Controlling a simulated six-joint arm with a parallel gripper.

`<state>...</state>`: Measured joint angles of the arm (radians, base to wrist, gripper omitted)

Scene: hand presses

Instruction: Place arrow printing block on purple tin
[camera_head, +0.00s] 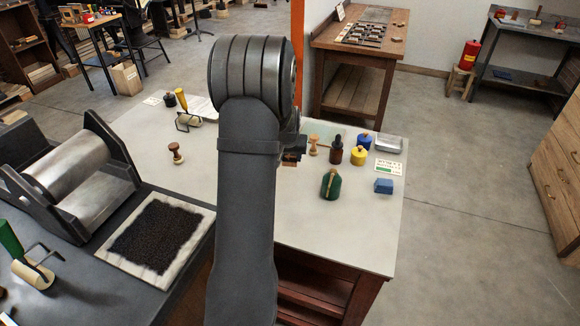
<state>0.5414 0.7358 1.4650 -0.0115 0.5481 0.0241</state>
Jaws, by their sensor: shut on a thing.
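My gripper (294,148) is mostly hidden behind my own arm, over the middle of the white tabletop. It is shut on a small brown and dark block (290,158), of which only a part shows. I cannot make out an arrow on it. No clearly purple tin shows.
Wooden stamps (175,153) (314,144) stand either side of my arm. A brown bottle (336,150), blue tin (365,139), yellow tin (357,155), green bottle (331,184) and blue block (384,186) crowd the right. The tabletop's (345,235) front right is clear.

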